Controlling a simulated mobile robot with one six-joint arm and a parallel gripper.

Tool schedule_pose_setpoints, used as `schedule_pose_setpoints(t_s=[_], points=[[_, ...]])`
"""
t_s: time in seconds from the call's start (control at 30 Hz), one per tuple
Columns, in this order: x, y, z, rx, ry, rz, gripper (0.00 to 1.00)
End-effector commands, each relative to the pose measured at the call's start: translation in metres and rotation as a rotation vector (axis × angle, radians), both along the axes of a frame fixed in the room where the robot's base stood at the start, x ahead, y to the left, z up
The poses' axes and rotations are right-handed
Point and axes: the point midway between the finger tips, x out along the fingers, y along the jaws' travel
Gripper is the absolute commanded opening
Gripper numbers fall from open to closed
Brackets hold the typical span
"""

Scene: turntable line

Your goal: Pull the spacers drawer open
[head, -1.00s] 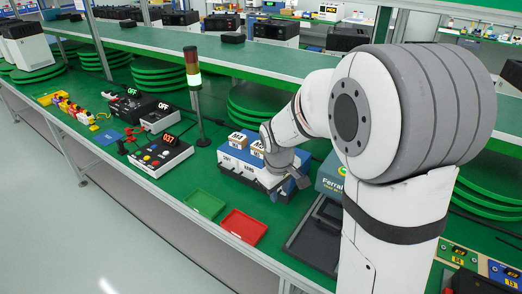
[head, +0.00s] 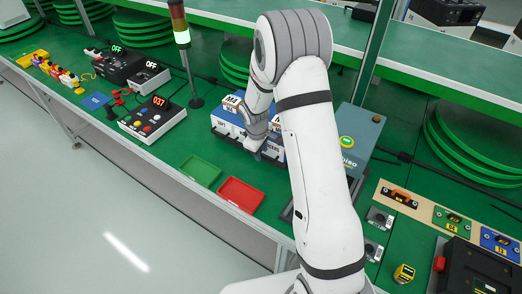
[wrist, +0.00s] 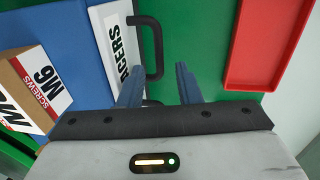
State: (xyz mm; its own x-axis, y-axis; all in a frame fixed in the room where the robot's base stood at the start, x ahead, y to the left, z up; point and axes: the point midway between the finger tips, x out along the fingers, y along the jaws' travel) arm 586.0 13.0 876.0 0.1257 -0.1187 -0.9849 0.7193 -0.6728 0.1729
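The drawer unit has a blue top (head: 224,112) and white drawer fronts. The spacers drawer front (head: 277,151) is partly hidden by my arm; the end of its label reads "CERS". In the wrist view its white front (wrist: 116,45) carries a black bar handle (wrist: 158,45). My gripper (head: 258,153) is low at the front of the unit.
Small screw boxes (wrist: 38,88) stand on the unit's top. A green tray (head: 200,170) and a red tray (head: 240,194) lie in front of it. A control box (head: 153,118) and a signal tower (head: 182,38) stand to the left. A grey-blue case (head: 358,135) stands right.

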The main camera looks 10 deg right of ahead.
Motion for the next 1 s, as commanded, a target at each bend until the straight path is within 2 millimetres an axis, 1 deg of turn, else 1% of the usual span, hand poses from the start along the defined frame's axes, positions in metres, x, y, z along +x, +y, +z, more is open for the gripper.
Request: schedule_pose_setpoints(t_s=[0.1, 0.37, 0.73, 0.77, 1.0], points=[[0.0008, -0.0026, -0.0066, 0.000, 0.000, -0.003, 0.31], [0.0011, -0.0040, -0.0080, 0.001, -0.001, -0.006, 0.31], [0.0009, -0.0043, -0.0079, 0.000, 0.000, -0.007, 0.01], [0.0009, -0.0043, -0.0079, 0.000, 0.000, -0.007, 0.00], [0.0008, -0.0046, -0.0079, 0.000, 0.000, -0.007, 0.00]])
